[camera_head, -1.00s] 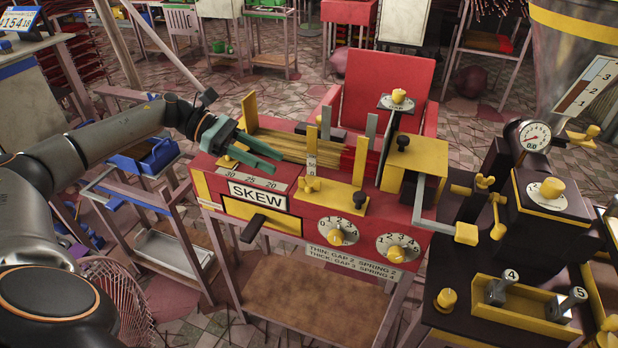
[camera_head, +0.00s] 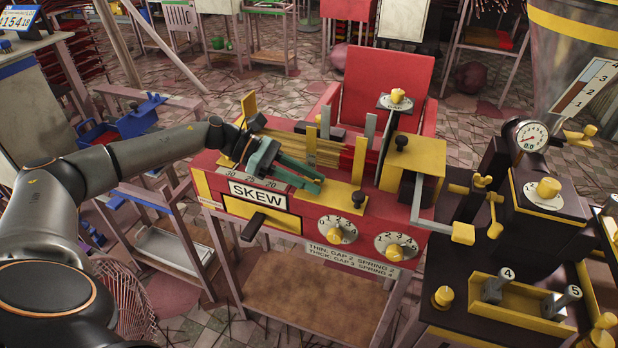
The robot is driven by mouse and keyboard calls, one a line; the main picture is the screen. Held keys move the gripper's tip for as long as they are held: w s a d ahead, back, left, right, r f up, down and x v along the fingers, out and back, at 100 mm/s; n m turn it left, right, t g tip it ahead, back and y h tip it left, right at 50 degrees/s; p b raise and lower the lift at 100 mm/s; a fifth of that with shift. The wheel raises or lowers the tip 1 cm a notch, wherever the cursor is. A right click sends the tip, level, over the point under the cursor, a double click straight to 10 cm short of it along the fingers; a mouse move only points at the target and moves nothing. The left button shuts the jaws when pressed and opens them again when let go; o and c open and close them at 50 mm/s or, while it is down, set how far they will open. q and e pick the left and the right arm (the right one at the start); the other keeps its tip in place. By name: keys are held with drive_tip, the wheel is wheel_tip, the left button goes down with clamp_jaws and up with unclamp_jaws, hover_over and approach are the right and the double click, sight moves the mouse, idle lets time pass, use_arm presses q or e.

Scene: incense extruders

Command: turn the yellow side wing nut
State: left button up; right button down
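My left gripper (camera_head: 319,184) reaches in from the left over the red extruder (camera_head: 375,228) with the SKEW label. Its two green fingers are apart, with a narrow gap at the tips. Another yellow wing nut (camera_head: 483,181) sits on the side of the dark machine at the right. My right gripper is not in view.
A black-handled lever (camera_head: 253,227) sticks out below the SKEW label. Two numbered dials with yellow knobs (camera_head: 336,235) (camera_head: 394,251) are on the front. A yellow-ended crank (camera_head: 462,234) juts out at the right. A slotted yellow tray (camera_head: 520,303) holds numbered pieces.

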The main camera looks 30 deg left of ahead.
use_arm(q)
clamp_jaws()
idle(0.3)
